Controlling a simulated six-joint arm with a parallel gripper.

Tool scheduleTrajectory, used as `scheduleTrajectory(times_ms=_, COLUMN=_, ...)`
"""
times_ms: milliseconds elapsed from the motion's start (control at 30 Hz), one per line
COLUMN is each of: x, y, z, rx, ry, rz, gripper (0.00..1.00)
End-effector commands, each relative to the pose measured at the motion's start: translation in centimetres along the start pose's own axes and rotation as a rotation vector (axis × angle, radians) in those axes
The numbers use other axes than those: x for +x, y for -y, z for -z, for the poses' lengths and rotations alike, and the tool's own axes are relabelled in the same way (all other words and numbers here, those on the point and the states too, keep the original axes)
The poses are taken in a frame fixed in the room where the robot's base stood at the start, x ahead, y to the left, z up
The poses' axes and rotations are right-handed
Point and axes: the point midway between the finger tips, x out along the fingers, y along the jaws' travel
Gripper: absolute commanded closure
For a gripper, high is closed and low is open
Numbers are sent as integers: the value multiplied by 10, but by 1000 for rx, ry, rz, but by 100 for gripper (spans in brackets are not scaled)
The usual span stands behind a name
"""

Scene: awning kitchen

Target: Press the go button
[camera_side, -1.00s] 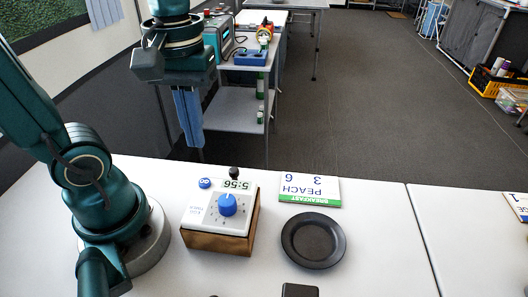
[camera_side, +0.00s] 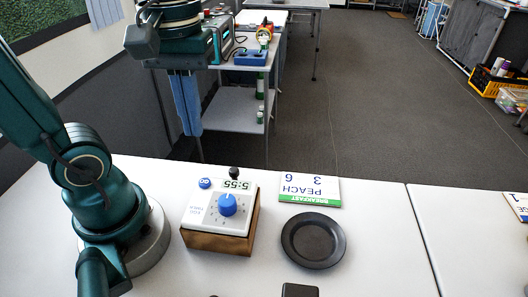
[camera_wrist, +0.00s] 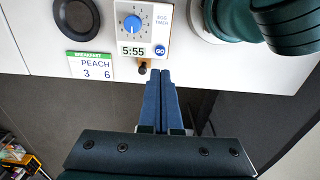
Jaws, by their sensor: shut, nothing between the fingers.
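The egg timer (camera_side: 222,208) is a white panel on a wooden block on the table, with a blue dial (camera_side: 228,204) and a display (camera_side: 236,184) reading 5:55. Its round blue GO button (camera_side: 204,183) is at the panel's far left corner in the side view. In the wrist view the GO button (camera_wrist: 160,51) lies just beyond my fingertips. My gripper (camera_side: 190,134) is shut and empty, its blue fingers pointing down, above and beyond the timer's far edge. The blue fingers also show in the wrist view (camera_wrist: 160,72), apart from the button.
A small black knob (camera_side: 234,172) stands at the timer's far edge. A PEACH 3 6 breakfast card (camera_side: 309,188) and a dark round plate (camera_side: 313,240) lie right of the timer. A black object (camera_side: 300,291) is at the near edge. The table's right side is mostly clear.

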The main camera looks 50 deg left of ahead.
Motion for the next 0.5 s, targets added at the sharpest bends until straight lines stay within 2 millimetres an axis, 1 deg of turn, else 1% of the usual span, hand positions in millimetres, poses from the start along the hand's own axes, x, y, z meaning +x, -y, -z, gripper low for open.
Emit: scheduleTrajectory(times_ms=500, x=-11, y=0, z=0, rx=0, ry=0, rz=0, gripper=100)
